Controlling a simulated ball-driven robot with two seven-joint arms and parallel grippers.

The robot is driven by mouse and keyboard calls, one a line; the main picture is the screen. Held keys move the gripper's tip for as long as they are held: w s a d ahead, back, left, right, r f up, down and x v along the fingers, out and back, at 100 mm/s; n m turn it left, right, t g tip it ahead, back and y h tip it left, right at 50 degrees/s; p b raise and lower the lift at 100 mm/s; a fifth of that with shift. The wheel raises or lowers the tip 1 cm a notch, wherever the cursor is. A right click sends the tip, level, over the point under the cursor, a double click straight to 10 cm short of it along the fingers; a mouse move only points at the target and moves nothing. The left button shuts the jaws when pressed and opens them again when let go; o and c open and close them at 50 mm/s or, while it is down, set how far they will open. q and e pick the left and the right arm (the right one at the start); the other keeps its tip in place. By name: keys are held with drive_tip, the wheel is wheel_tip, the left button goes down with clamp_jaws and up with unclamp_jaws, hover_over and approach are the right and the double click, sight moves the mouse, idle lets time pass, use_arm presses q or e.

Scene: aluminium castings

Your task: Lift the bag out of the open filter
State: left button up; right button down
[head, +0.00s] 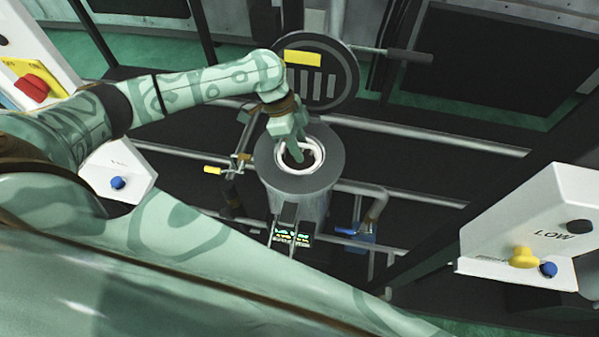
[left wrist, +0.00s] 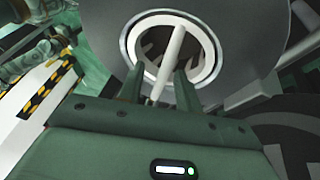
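The open filter (head: 330,150) is a grey upright cylinder with its round mouth facing up. The bag's white ring (head: 262,160) sits in that mouth; its rim also shows in the left wrist view (left wrist: 137,50). A white bar, apparently the bag's handle (left wrist: 176,48), crosses the dark opening. My left gripper (head: 297,158) reaches down over the mouth. In the left wrist view its two fingers (left wrist: 160,80) stand apart, with the white bar running between them and a gap visible on both sides. The bag's body is hidden inside the filter. My right gripper is not in view.
The round lid (head: 345,75) with a yellow label stands open behind the filter, its handle (head: 405,56) pointing right. Pipes (head: 430,133) run around it. A white control box (head: 535,225) is at right, others at left. A small lit display (head: 291,236) is in front.

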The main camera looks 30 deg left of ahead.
use_arm(q)
clamp_jaws()
drive_tip(key=shift+r, duration=0.2)
